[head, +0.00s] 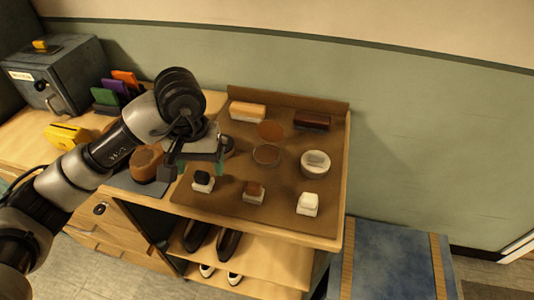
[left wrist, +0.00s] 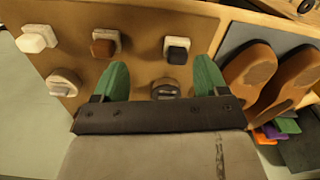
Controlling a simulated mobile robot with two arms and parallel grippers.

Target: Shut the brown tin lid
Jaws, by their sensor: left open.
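The brown tin (head: 266,156) stands open on the brown mat in the head view, with a brown surface inside a thin rim. A round orange-brown disc, apparently its lid (head: 270,130), shows just behind it. My left gripper (head: 202,168) is open and empty, left of the brown tin and apart from it. In the left wrist view, my gripper's green fingers (left wrist: 162,78) straddle the view of a dark-topped tin (left wrist: 165,88); I cannot tell how high they are above it. The brown tin is not visible there, probably behind a finger. My right gripper is out of view.
A white-topped tin (head: 315,162) stands right of the brown tin. Black (head: 203,181), brown (head: 254,191) and white (head: 307,204) daubers line the front. Two brushes (head: 248,112) (head: 312,121) lie at the back. A brown shoe (head: 147,163) sits left, near my arm.

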